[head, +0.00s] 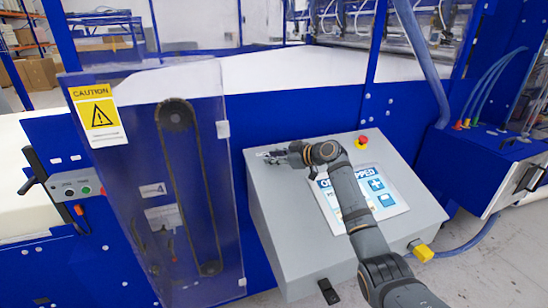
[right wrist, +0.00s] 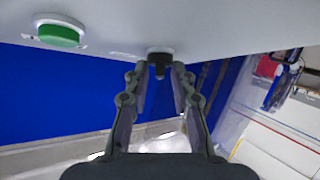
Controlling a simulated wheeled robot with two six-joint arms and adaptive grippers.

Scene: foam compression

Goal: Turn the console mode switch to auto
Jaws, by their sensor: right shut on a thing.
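The grey console (head: 272,215) has a sloped top, and my right arm reaches across it. My right gripper (head: 276,156) is at the upper left of that top. In the right wrist view the black mode switch (right wrist: 159,68) sits on a round base between the fingertips of my right gripper (right wrist: 159,72), which is shut on it. The fingers hide the switch in the head view, and I cannot read which setting it points to. My left gripper is not in view.
A green button (right wrist: 60,36) is beside the switch. A red emergency stop (head: 361,141) is at the console's top right. The screen (head: 384,196), partly behind my arm, reads "…OPPED". A clear guard door (head: 150,190) stands left of the console.

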